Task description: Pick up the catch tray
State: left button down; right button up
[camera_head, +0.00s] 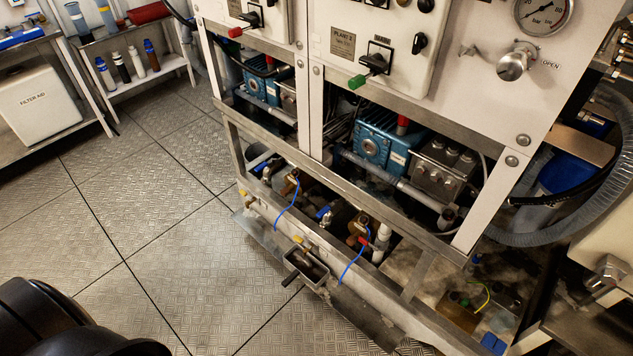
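A small open rectangular metal tray (307,266), which looks like the catch tray, is low at the front of the watermaker frame. A short dark handle-like piece sticks out at its left front. It seems to be by the lower front rail, below the valves; I cannot tell what it rests on. Its inside looks brown and dark. Neither of my grippers shows in this view.
The watermaker frame (300,170) rises behind the tray, with blue pumps (384,145), valves and thin blue hoses close by. A sloping metal plate (365,318) lies right of the tray. Checkered floor (150,270) is clear to the left. A shelf holds bottles (121,67).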

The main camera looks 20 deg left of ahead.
aim_at(311, 271)
jog(key=u, duration=0.8)
